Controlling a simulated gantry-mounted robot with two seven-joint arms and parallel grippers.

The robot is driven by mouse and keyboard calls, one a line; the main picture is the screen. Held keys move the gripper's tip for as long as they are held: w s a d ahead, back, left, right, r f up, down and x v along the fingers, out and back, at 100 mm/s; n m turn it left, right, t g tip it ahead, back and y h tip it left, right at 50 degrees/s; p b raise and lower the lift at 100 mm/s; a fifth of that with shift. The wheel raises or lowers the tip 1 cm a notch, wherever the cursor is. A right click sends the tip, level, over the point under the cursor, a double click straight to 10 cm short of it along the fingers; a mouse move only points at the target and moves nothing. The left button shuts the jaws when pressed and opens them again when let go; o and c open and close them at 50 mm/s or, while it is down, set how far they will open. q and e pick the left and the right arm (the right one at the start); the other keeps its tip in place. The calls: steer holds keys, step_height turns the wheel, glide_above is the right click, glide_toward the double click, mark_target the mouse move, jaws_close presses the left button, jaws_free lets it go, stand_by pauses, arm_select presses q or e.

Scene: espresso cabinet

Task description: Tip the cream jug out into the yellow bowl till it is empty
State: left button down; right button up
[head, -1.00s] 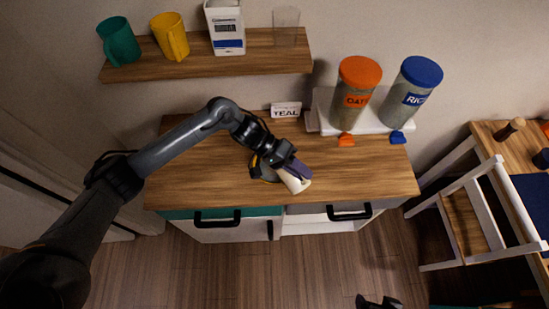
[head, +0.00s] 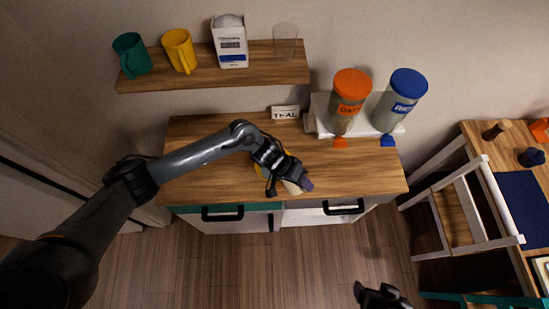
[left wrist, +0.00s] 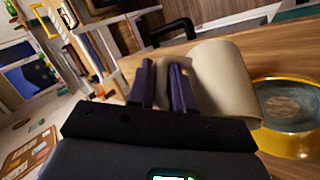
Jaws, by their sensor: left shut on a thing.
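The cream jug (head: 292,187) is held by my left gripper (head: 299,178) above the counter, near its front edge. In the left wrist view the purple fingers (left wrist: 164,85) are shut on the handle of the jug (left wrist: 226,80). The jug leans, and its lower end in that view is beside the rim of the yellow bowl (left wrist: 297,145). The bowl's inside looks greyish; I cannot tell whether anything is flowing from the jug. In the head view the bowl (head: 259,169) is mostly hidden by my gripper. My right gripper (head: 380,297) is at the bottom edge, away from the counter.
A shelf (head: 200,76) above holds a green mug, yellow mug, carton and glass. The counter's right front is clear.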

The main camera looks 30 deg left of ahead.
arm_select(q)
steer(key=s+d+f+m+t+y, duration=0.1)
steer(key=s+d+f+t+y, duration=0.2)
steer(key=d+f+y, duration=0.4)
steer(key=shift+s+f, duration=0.15)
steer(key=shift+f, duration=1.2)
arm_select(e)
steer(key=shift+d+r, duration=0.15)
steer(key=shift+r, duration=0.45)
